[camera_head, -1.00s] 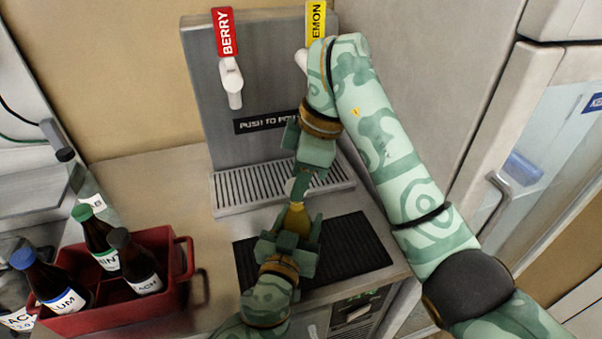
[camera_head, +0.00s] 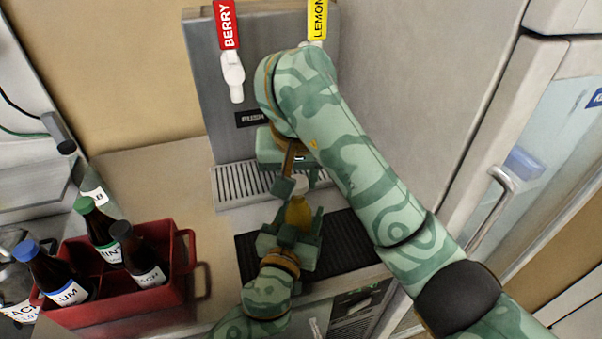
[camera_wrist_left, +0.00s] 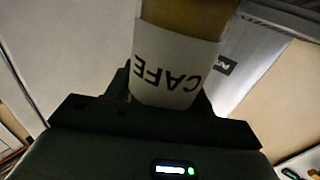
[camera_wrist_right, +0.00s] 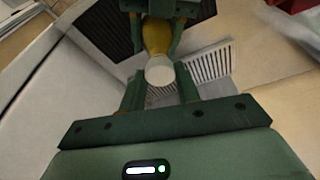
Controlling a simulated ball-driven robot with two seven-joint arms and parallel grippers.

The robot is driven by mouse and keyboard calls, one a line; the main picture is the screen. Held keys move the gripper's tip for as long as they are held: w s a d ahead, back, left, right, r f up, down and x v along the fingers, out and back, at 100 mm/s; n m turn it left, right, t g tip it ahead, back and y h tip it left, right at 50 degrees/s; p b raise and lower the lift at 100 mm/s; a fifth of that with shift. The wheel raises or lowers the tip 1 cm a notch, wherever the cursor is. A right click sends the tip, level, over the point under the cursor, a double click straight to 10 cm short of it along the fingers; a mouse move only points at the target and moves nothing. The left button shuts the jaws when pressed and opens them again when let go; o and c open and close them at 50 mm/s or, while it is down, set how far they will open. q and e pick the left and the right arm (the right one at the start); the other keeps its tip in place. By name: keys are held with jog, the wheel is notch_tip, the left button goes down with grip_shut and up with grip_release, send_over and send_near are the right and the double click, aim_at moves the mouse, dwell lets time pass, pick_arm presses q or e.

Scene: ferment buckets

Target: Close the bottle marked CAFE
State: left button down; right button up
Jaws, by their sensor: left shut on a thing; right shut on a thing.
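The bottle marked CAFE (camera_head: 299,214), amber with a white label, stands over the black mat in the head view. My left gripper (camera_head: 291,237) is shut around its body. The label (camera_wrist_left: 178,72) shows upside down in the left wrist view. My right gripper (camera_head: 295,183) is above the bottle, shut on a white cap (camera_wrist_right: 160,75) at the bottle's mouth. The cap also shows in the head view (camera_head: 301,186). The cap is in line with the bottle, but I cannot tell whether it is fully seated. My right arm hides part of the dispenser.
A grey dispenser (camera_head: 206,110) with BERRY (camera_head: 226,25) and LEMON (camera_head: 318,20) taps stands behind, above a drip grille (camera_head: 232,184). The ribbed black mat (camera_head: 345,245) lies in front. A red crate (camera_head: 180,265) with several dark bottles is at left. A fridge door is at right.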

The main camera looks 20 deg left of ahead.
jog(key=m, duration=0.2)
jog(key=shift+m+h, duration=0.4)
jog(key=o, duration=0.9)
jog(key=shift+o, duration=0.2)
jog(key=shift+w+v, duration=0.2)
jog(key=shift+v, duration=0.55)
jog(key=shift+w+v, duration=0.15)
jog(key=shift+v, duration=0.55)
jog(key=shift+w+v, duration=0.2)
jog(key=shift+v, duration=0.55)
jog(key=shift+a+r, duration=0.1)
jog(key=shift+c, duration=0.4)
